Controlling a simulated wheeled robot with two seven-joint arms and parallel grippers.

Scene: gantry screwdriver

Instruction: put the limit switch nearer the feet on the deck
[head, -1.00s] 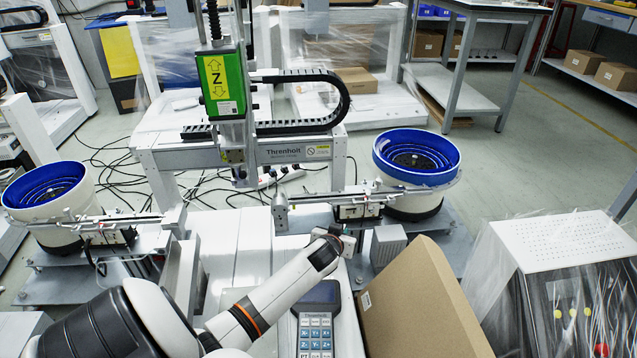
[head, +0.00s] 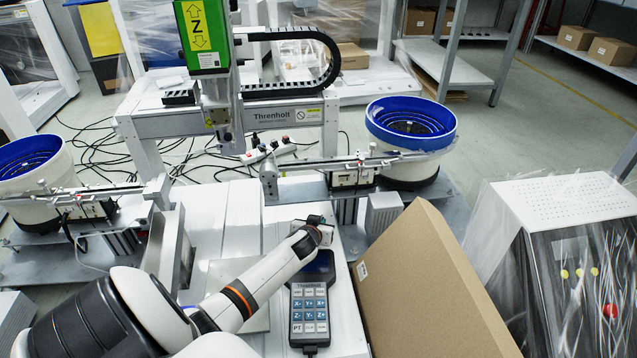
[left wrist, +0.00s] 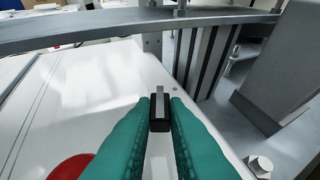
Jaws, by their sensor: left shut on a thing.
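My left gripper (head: 322,228) reaches in over the white deck (head: 232,215), just behind the hand-held pendant (head: 310,308). In the left wrist view its green fingers (left wrist: 160,108) are shut on a small dark block, the limit switch (left wrist: 160,123). The block sticks out a little past the fingertips, with white deck surface behind and below it. I cannot tell whether it touches the deck. In the head view the gripper's end is small and the held part is hard to make out. My right gripper is not in view.
A cardboard box (head: 430,285) leans right of the pendant. A feeder rail (head: 315,168) and blue bowl (head: 410,125) stand behind; the gantry's green Z unit (head: 203,38) hangs at back left. In the left wrist view, a metal bar (left wrist: 120,23) crosses the top and a red disc (left wrist: 72,167) lies lower left.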

